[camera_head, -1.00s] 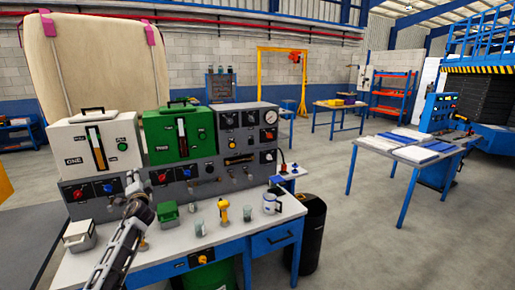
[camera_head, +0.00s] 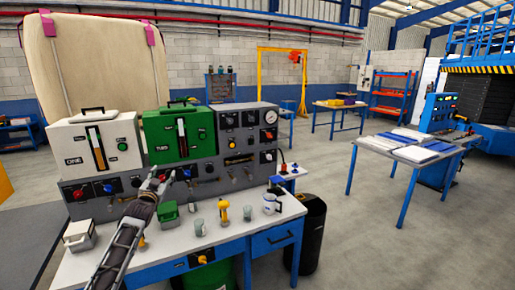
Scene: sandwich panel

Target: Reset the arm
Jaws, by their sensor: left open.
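My left gripper (camera_head: 155,184) is in the head view, above the workbench (camera_head: 228,236) and in front of the lower grey panel. It is open and I see nothing between its fingers. Its arm comes up from the lower left. My right gripper is not in view. The control panel (camera_head: 203,178) stands along the back of the bench, with a white unit (camera_head: 62,141) and a green unit (camera_head: 160,153) on top. The arm hides part of the bench top.
A green box (camera_head: 167,211), a white box (camera_head: 79,233), a yellow-handled item (camera_head: 223,210), glass cups (camera_head: 199,227) and a mug (camera_head: 270,204) stand on the bench. A black bin (camera_head: 312,235) stands at its right end. Open floor lies further right.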

